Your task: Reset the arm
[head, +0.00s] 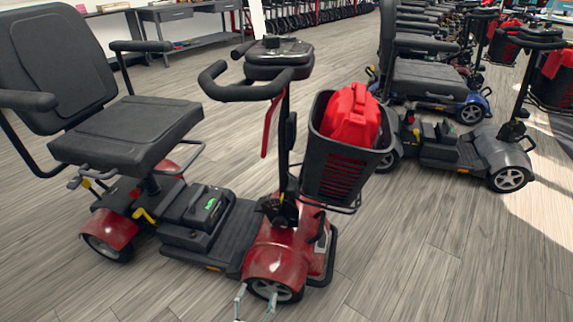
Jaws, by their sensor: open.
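My gripper (257,292) shows at the bottom edge of the head view, left of centre. Its two thin grey fingertips point up and stand apart, with nothing visible between them. The rest of my arm is out of view. In the picture the fingertips overlap the front wheel of a red mobility scooter (277,252). I cannot tell whether they touch it. The scooter has a black seat, black handlebars and a black front basket (335,180) holding a red bag (352,118).
A grey scooter (495,148) stands at the right, with a row of more scooters behind it. A grey workbench (205,42) stands at the back left. The wood-plank floor (430,255) is clear at the lower right.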

